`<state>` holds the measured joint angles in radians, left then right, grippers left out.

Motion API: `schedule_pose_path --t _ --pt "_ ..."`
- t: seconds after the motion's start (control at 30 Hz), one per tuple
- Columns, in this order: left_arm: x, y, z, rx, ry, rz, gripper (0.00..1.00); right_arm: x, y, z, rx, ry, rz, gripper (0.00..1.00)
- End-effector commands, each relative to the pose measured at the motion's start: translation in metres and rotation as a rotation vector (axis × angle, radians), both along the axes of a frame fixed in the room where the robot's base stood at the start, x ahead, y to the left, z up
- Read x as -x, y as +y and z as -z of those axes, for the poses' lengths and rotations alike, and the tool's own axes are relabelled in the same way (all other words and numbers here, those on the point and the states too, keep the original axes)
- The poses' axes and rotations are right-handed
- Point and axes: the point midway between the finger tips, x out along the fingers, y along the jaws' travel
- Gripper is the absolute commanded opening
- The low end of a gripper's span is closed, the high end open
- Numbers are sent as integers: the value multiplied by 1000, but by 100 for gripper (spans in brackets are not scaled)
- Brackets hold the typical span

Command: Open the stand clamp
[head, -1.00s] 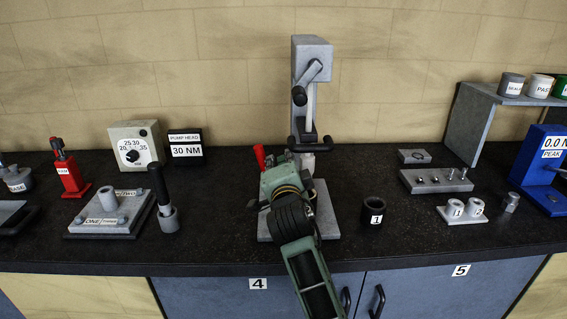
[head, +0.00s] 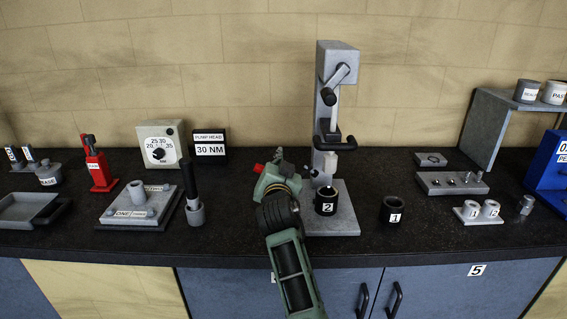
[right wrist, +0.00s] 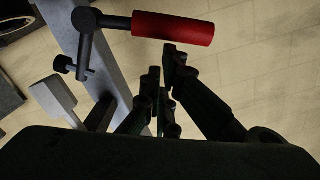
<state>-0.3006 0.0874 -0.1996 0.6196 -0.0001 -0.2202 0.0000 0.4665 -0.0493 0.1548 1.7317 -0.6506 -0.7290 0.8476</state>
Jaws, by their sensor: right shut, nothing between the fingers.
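The stand (head: 326,115) is a grey column on a grey base plate, with a lever at its top. The clamp's red handle (head: 258,168) shows only in small red patches around my right gripper (head: 276,166), left of the column. In the right wrist view the red handle (right wrist: 173,28) lies nearly level on a dark rod, with a black knob (right wrist: 64,64) beside it. My right gripper's fingers (right wrist: 165,72) are shut and empty, just below the handle in that picture; they look apart from it. My left gripper is not in view.
A black cup marked 2 (head: 326,201) stands on the stand's base plate, and a cup marked 1 (head: 393,209) stands to its right. A black-handled tool (head: 191,190) and a grey plate fixture (head: 140,206) are to the left. Bare counter lies between that tool and my gripper.

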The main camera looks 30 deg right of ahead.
Motion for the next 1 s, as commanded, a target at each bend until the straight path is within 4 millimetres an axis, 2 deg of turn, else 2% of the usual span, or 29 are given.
schedule_pose_path --t 0.2,0.5,1.0 --pt "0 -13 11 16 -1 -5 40 -9 15 14 168 102 -3 0" --pt "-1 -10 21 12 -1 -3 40 -15 26 29 349 211 -2 0" --pt "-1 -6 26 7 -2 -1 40 -19 31 37 456 276 -1 0"
